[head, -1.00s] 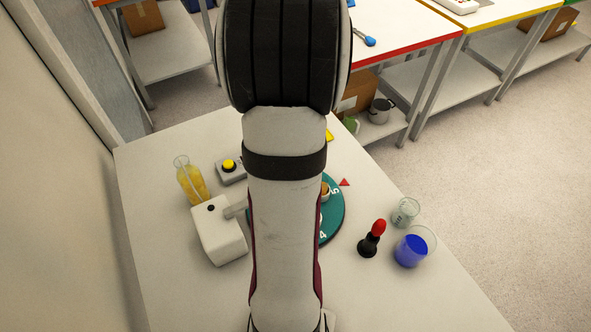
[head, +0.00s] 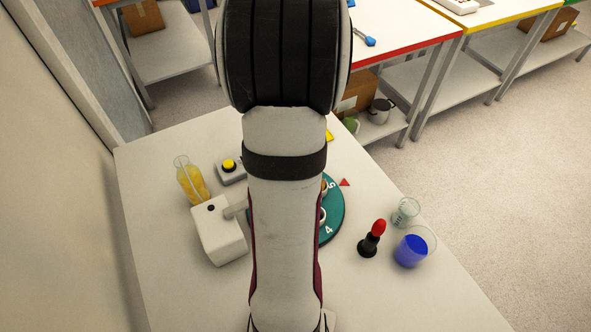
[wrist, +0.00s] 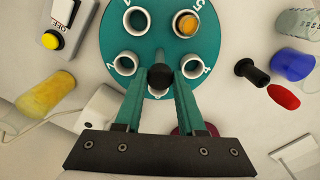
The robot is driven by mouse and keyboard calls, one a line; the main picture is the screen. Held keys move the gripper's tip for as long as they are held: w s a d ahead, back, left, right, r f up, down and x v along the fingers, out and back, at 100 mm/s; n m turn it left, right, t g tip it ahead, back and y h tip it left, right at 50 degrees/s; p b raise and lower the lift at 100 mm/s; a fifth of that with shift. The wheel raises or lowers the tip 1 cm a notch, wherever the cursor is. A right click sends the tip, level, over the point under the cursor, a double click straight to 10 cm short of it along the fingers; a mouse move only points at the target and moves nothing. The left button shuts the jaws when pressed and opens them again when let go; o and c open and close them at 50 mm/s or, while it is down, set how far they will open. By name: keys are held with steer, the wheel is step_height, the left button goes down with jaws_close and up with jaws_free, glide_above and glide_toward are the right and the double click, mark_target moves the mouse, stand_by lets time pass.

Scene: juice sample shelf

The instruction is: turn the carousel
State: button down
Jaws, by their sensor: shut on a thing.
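The carousel is a teal disc with several white-rimmed holders and white numbers; its right part shows in the head view (head: 336,208) and more of it in the wrist view (wrist: 160,48). My gripper (wrist: 160,84) is shut on the black knob (wrist: 160,75) near the disc's middle. An orange-filled cup (wrist: 187,24) sits in the holder beside number 5; the other visible holders look empty. A red triangle (head: 344,182) lies on the table just outside the rim, near the 5. In the head view my arm hides the gripper, the knob and the left part of the disc.
A white box-shaped device (head: 220,238) with a spout stands close left of the carousel. Behind it are a yellow juice container (head: 192,182) and a yellow-button box (head: 230,170). Right stand a red-topped black stamp-like object (head: 371,240), a clear beaker (head: 405,212) and a blue-filled beaker (head: 412,250).

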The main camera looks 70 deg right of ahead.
steer(key=c, duration=0.5)
jaws_free()
step_height(320, 180, up, 8)
steer(key=shift+f, duration=0.2)
